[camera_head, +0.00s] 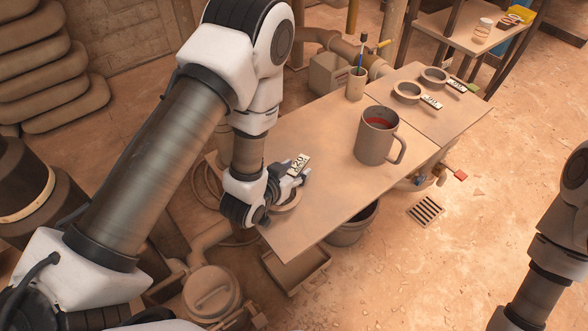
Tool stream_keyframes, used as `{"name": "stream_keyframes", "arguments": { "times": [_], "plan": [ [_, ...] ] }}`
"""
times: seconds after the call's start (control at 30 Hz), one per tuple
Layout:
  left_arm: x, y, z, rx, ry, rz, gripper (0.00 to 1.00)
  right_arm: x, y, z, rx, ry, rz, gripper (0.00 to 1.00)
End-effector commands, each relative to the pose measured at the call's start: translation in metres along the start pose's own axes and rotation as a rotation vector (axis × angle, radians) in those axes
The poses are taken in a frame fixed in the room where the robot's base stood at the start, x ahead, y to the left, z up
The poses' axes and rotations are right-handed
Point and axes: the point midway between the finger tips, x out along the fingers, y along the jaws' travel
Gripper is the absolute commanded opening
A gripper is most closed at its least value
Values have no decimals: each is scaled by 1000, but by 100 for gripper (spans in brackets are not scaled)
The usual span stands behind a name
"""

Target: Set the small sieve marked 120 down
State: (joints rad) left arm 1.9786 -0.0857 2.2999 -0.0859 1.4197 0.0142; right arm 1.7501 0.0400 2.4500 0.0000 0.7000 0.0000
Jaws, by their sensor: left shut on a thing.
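My left gripper (293,184) is shut on the small sieve marked 120 (288,203), low over the near left end of the table (325,205). The sieve's tag (299,164) faces up and reads 120. Part of its round tan rim shows below the fingers; the rest is hidden by the gripper. I cannot tell whether the sieve touches the tabletop. Two similar small sieves with tags, one nearer (407,92) and one farther (434,77), lie on the far right part of the table. My right gripper is out of view.
A large grey mug with red contents (377,136) stands mid-table. A cup with brushes (356,84) stands at the back edge. A shelf (462,33) with a jar (482,30) is beyond. The tabletop between gripper and mug is clear. A bucket (350,228) stands below the front edge.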

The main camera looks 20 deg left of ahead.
Motion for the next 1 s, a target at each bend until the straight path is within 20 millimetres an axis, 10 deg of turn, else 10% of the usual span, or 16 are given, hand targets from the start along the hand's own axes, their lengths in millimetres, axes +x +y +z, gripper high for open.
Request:
{"name": "stream_keyframes", "arguments": {
  "times": [0.3, 0.33, 0.4, 0.83, 1.0],
  "plan": [
    [3, 0, 8, -1, -3, 0, 0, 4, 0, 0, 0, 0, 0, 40],
    [3, 0, 8, -2, -4, 1, 56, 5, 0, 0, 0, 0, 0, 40],
    [3, 0, 9, -2, -5, 1, 70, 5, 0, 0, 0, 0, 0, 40],
    [-5, 1, -5, -3, -9, 2, 70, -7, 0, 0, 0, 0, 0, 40],
    [-46, 0, -2, -3, -11, 0, 70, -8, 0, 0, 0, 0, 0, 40]
  ]
}}
